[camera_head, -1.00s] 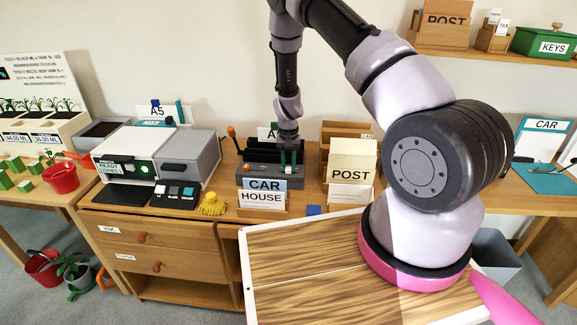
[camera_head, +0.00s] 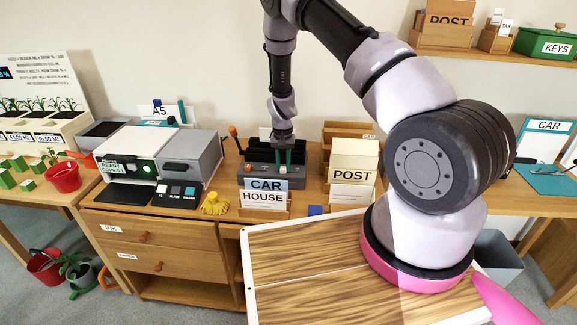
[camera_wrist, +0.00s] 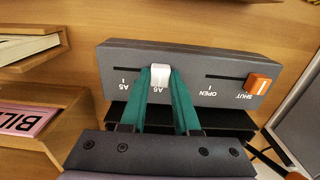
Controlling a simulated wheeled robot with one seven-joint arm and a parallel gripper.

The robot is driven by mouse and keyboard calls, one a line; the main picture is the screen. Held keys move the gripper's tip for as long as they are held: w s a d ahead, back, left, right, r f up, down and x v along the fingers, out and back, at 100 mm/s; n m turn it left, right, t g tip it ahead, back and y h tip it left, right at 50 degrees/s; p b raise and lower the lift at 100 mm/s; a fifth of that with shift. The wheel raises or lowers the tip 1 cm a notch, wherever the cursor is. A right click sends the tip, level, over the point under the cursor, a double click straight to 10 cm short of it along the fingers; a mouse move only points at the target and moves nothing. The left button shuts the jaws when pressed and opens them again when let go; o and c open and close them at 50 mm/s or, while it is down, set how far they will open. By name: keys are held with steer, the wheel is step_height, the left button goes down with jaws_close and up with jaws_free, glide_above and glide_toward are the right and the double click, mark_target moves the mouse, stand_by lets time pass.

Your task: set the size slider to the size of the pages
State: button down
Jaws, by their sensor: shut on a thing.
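The grey punch-like device (camera_head: 262,171) stands on the desk behind the CAR and HOUSE cards. In the wrist view its face (camera_wrist: 215,62) has two slots. A white slider knob (camera_wrist: 160,72) sits in the left slot, at the right-hand of two marks with upside-down labels. In the head view my gripper (camera_head: 281,160) hides that knob.
An orange knob (camera_wrist: 257,84) stands at the SHUT end of the right slot. The CAR card (camera_head: 267,184) and HOUSE card (camera_head: 263,198) stand in front of the device. A POST box (camera_head: 354,160) is to its right, a copier (camera_head: 155,155) to its left.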

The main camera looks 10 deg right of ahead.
mark_target(282, 167)
steer(key=shift+a, duration=0.25)
steer(key=c, duration=0.6)
jaws_free()
steer(key=shift+a, duration=0.1)
steer(key=shift+c, duration=0.2)
steer(key=shift+w, duration=0.1)
steer(key=shift+r, duration=0.1)
step_height(282, 167, up, 11)
